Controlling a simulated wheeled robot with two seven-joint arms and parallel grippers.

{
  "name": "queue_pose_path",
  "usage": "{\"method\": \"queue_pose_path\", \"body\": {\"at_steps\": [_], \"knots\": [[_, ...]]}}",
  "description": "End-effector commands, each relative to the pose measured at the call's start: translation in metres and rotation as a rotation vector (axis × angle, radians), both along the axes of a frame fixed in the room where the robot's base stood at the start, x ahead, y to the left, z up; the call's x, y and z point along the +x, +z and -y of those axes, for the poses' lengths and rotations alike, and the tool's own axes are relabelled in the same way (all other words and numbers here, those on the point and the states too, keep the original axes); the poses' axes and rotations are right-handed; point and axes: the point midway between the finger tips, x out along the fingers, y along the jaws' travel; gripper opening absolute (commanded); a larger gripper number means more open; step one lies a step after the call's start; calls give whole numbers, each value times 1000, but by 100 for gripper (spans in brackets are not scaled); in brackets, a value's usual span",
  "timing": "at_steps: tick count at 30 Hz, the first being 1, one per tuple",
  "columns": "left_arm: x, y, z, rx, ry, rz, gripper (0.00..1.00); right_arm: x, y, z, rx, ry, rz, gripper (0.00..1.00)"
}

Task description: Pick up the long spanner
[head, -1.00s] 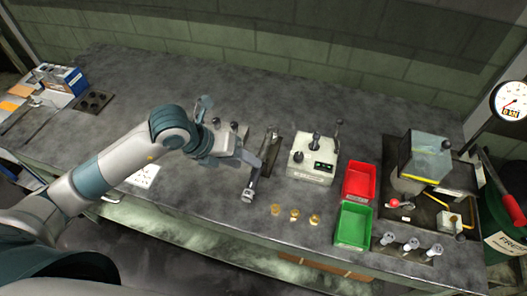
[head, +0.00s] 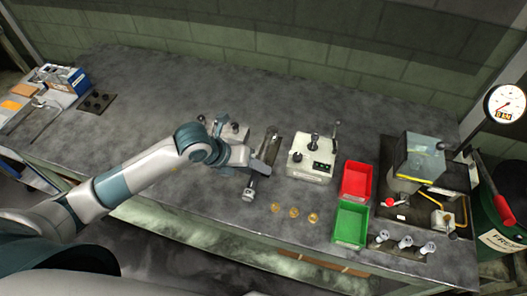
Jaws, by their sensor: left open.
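A long grey metal tool, which looks like the long spanner (head: 249,189), lies on the bench just left of the white control box. Its pale end points toward the front edge; its upper part is hidden by my gripper. My left gripper (head: 262,168) is open over its middle, with the fingers close to it. I cannot tell whether the fingers touch it or straddle it. A dark narrow plate (head: 272,143) lies just beyond. My right gripper is not in view.
The control box (head: 311,158) with levers stands right of my gripper. A red bin (head: 357,180), a green bin (head: 350,224) and a machine (head: 419,158) are further right. Three brass pieces (head: 294,212) lie in front. A blue-white box (head: 67,80) stands far left. The back of the bench is clear.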

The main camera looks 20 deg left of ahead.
Motion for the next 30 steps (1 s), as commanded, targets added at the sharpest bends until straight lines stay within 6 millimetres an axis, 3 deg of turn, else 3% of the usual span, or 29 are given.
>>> {"method": "queue_pose_path", "body": {"at_steps": [15, 16, 21, 30], "knots": [[1, -3, 1, 1, 0, 1, 42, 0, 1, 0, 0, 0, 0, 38], [1, -3, 1, 1, 0, 0, 40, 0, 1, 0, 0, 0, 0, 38], [1, -3, 1, 1, 0, 1, 0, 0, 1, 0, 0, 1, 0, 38], [2, -1, 1, -1, 0, 3, 0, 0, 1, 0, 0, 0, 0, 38]]}}
